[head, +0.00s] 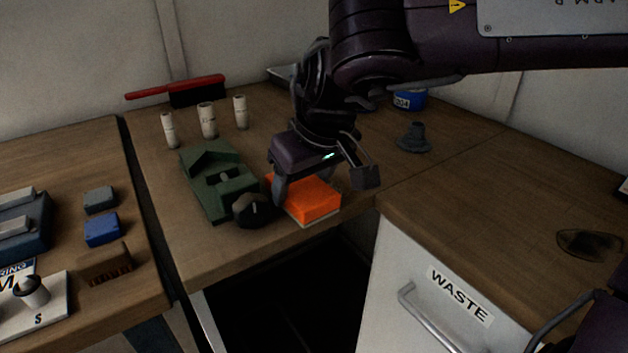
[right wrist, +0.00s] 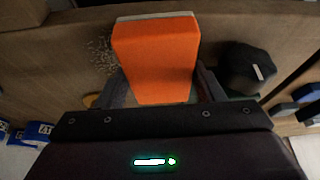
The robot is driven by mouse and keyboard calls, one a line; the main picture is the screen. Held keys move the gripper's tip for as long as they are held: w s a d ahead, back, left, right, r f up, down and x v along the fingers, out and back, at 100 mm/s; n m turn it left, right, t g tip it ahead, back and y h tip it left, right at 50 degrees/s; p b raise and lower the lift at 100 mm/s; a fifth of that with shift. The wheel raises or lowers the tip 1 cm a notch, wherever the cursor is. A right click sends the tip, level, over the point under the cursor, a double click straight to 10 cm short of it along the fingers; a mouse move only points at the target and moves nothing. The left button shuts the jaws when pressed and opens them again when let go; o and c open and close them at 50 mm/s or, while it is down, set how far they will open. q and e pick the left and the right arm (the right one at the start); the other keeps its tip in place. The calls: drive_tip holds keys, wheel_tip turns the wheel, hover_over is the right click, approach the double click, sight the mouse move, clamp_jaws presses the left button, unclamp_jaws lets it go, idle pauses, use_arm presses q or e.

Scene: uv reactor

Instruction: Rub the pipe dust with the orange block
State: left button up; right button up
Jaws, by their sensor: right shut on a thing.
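The orange block (head: 311,197) has a pale layer along its lower edge and sits at the front edge of the middle table. It also shows in the right wrist view (right wrist: 155,55). My right gripper (head: 322,188) is shut on it from above, one finger on each side. A patch of pale speckled dust (right wrist: 103,53) lies on the wood just beside the block in the right wrist view; in the head view my gripper seems to hide it. I cannot tell whether the block touches the table. My left gripper is not in view.
A green device (head: 212,182) with a dark knob (head: 254,209) stands close left of the block. Several pale cylinders (head: 208,120) and a red-handled brush (head: 180,90) are behind. A grey cone-like piece (head: 412,138) stands right. A WASTE drawer (head: 440,300) is below right.

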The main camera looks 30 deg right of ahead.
drive_tip(key=shift+s+a+f, duration=0.1)
drive_tip(key=shift+a, duration=0.1)
drive_tip(key=shift+w+d+r, duration=0.1)
drive_tip(key=shift+d, duration=0.45)
drive_tip(key=shift+w+d+r, duration=0.1)
drive_tip(key=shift+d, duration=0.4)
drive_tip(key=shift+w+d+f, duration=0.1)
drive_tip(key=shift+d, duration=1.35)
drive_tip(key=shift+w+d+f, duration=0.1)
drive_tip(key=shift+d, duration=1.35)
drive_tip(key=shift+r, duration=0.1)
drive_tip(key=shift+r+p, duration=2.3)
drive_tip(key=shift+r, duration=0.65)
drive_tip(key=shift+r, duration=0.15)
wheel_tip(320, 180, up, 3)
drive_tip(key=shift+f+p, duration=0.1)
drive_tip(key=shift+p, duration=1)
drive_tip(key=shift+f, duration=0.2)
